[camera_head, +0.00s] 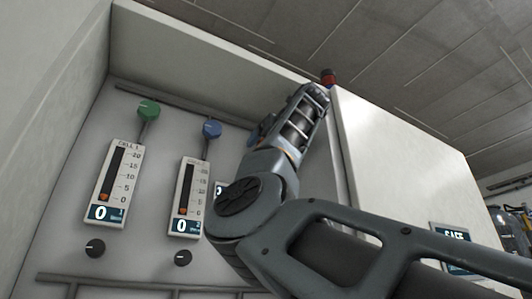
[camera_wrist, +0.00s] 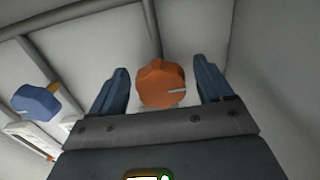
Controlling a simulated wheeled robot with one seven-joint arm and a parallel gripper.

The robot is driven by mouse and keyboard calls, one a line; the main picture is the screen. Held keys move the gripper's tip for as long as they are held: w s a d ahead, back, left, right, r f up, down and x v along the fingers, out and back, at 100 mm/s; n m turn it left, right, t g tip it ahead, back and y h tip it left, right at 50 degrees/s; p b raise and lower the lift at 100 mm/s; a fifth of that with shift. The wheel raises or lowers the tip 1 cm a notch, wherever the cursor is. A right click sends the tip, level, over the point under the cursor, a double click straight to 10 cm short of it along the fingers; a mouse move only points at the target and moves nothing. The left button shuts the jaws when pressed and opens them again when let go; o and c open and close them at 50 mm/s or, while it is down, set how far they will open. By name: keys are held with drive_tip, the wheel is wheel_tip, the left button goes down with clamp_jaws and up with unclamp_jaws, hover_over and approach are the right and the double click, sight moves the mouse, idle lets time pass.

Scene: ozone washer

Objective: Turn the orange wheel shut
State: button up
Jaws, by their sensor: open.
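In the wrist view the orange wheel (camera_wrist: 162,84) is a lobed knob with a pale line pointing right. My gripper (camera_wrist: 163,86) is open, with one blue-grey finger on each side of the wheel. A gap shows between the wheel and each finger. In the head view my arm crosses the right half and hides the orange wheel; my gripper's fingertips cannot be made out there.
A blue wheel (camera_head: 212,129) and a green wheel (camera_head: 149,109) stand on the panel to the left, each above a gauge reading 0. Black knobs (camera_head: 95,248) sit below. A white cabinet side (camera_head: 405,150) stands right of my arm.

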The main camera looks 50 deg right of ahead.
drive_tip(key=c, duration=1)
